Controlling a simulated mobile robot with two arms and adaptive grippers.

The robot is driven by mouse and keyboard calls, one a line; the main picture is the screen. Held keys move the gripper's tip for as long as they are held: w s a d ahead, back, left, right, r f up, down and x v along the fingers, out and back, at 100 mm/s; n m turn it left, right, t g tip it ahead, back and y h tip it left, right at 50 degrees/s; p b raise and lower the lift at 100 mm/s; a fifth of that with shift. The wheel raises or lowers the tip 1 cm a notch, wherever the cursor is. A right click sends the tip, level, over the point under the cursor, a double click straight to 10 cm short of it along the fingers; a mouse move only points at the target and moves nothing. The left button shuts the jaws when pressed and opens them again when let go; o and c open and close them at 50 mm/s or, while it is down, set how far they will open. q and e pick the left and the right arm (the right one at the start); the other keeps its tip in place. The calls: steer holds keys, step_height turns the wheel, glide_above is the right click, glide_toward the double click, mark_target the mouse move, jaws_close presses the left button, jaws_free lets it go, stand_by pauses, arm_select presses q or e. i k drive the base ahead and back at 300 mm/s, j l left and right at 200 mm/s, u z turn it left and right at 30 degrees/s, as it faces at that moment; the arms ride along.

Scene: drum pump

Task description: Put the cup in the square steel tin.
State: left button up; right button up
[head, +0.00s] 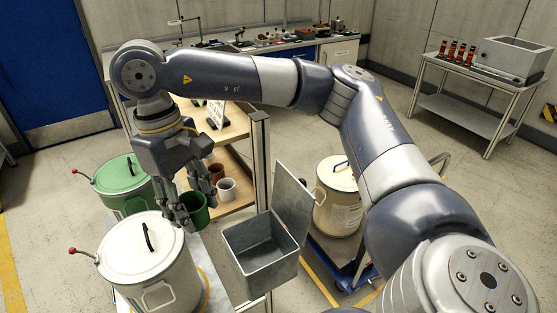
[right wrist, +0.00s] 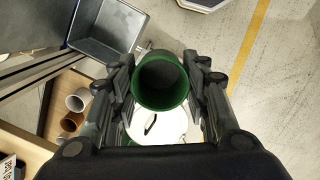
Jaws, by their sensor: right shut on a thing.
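A green cup (head: 197,211) is between the fingers of my right gripper (head: 187,207), which is shut on it. In the right wrist view the green cup (right wrist: 161,82) shows its open mouth, with the fingers on both sides. The cup is in the air beside the white lidded drum. The square steel tin (head: 258,261) stands to the right of the cup, with its hinged lid raised and its inside looking empty. The tin (right wrist: 106,47) is also at the upper left in the right wrist view. My left gripper is not in view.
A white drum (head: 150,270) and a green drum (head: 122,178) stand at the left. A white cup (head: 227,189) and a brown cup (head: 216,172) stand on a wooden shelf behind the gripper. A metal post (head: 261,165) rises behind the tin. A cream drum (head: 338,197) is further right.

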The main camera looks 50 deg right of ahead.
mark_target(261, 248)
steer(key=z, duration=1.4)
steer(key=i+j+z, duration=0.1)
steer(key=j+z, duration=0.4)
steer(key=j, duration=0.2)
steer(key=j+z, duration=0.5)
steer(key=j, duration=0.15)
steer(key=k+j, duration=0.1)
steer(key=j, duration=0.75)
steer(key=k, duration=0.05)
